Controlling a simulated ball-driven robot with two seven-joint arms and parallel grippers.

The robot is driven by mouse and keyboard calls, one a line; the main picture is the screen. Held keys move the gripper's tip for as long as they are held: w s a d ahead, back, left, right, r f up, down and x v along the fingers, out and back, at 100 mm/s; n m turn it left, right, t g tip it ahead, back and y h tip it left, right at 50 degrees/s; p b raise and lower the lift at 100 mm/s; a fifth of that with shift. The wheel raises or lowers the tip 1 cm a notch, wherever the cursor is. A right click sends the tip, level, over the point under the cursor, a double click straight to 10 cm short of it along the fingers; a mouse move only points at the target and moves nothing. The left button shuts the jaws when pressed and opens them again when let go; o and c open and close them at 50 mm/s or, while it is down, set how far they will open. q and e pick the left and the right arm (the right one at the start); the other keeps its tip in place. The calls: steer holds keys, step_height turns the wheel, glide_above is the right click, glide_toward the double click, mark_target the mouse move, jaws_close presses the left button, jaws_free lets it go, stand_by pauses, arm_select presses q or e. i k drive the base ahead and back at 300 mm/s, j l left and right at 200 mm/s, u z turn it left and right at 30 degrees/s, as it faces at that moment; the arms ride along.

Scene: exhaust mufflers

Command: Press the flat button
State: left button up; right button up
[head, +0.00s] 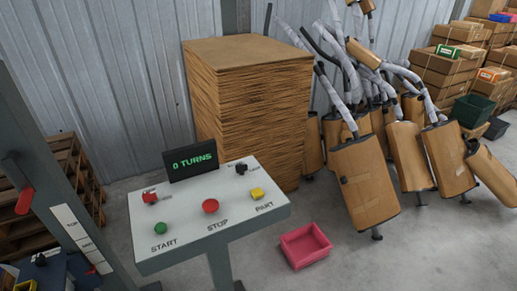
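A white sloping control panel (180,222) stands on a grey post at centre left. A red control (150,197) sits at the upper left of the panel, and a black knob (241,168) at the upper right. Button heights are hard to judge at this size. A black display (191,161) behind them reads "0 TURNS" in green. Neither of my grippers is in view.
A tall cardboard stack (250,110) stands behind the panel. Several cardboard-wrapped mufflers (363,182) lean at the right. A pink bin (305,246) lies on the floor right of the post. A grey upright (50,170) with a red handle is at the left. The space above the panel is clear.

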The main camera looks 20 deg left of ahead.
mark_target(160, 228)
steer(key=j+u, duration=0.1)
steer(key=u, duration=0.65)
steer(key=i+j+u, duration=0.1)
steer(key=u, duration=0.25)
